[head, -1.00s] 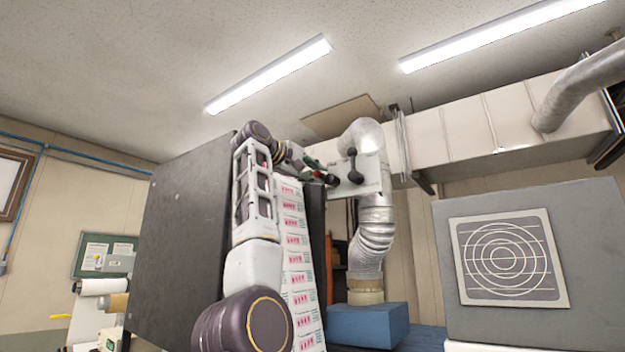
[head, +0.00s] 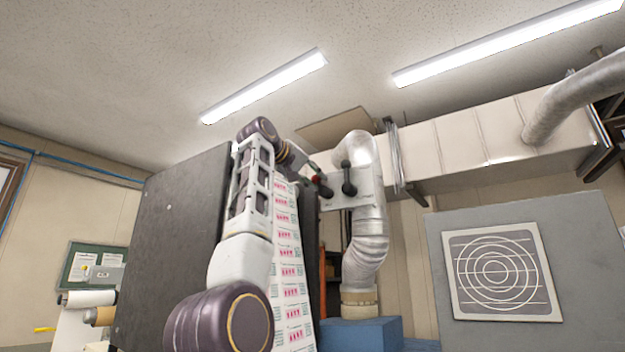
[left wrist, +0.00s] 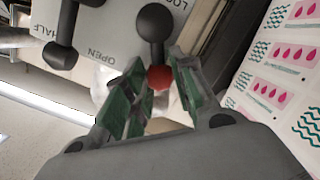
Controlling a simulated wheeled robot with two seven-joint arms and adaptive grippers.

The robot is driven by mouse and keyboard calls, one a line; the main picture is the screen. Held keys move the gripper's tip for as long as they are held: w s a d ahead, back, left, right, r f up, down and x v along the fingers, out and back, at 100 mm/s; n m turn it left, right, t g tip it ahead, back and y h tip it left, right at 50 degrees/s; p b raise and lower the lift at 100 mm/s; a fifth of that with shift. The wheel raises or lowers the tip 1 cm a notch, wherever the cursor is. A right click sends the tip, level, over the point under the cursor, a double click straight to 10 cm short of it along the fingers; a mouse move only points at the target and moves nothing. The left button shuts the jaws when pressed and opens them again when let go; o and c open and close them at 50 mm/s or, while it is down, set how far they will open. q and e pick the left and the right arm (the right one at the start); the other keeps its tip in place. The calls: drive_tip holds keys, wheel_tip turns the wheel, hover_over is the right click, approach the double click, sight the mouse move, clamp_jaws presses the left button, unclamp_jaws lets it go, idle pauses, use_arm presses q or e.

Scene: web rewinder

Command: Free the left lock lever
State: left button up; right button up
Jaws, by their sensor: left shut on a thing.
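A pale plate (head: 362,196) carries two dark levers in the head view. The left lock lever (head: 326,192) has a red ball knob (head: 316,180), which shows larger in the left wrist view (left wrist: 158,77). There, its dark round hub (left wrist: 155,22) and stem are clear, and the knob points toward my gripper. My left gripper (head: 307,179) is at this knob. In the wrist view its green-padded fingers (left wrist: 153,85) stand on either side of the red knob, shut on it. The plate's marks read HALF, OPEN and a cut-off LOC. My right gripper is not in view.
The other lever (head: 348,178) has a black knob and stands close beside, also in the wrist view (left wrist: 60,55). A printed web (head: 288,265) runs beside my left arm, next to a dark panel (head: 175,250). A silvery duct (head: 368,245) stands behind the plate.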

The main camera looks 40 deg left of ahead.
use_arm(q)
drive_tip(key=o, duration=1)
drive_tip(key=shift+d, duration=0.1)
drive_tip(key=shift+o, duration=0.2)
drive_tip(key=shift+s, duration=0.15)
drive_tip(key=s+r, duration=0.1)
drive_tip(key=s, duration=1)
drive_tip(key=shift+s+d+r, duration=0.3)
drive_tip(key=shift+d+r, duration=0.05)
drive_tip(key=shift+r, duration=0.05)
drive_tip(key=shift+w+a+f, duration=0.1)
drive_tip(key=shift+f, duration=0.05)
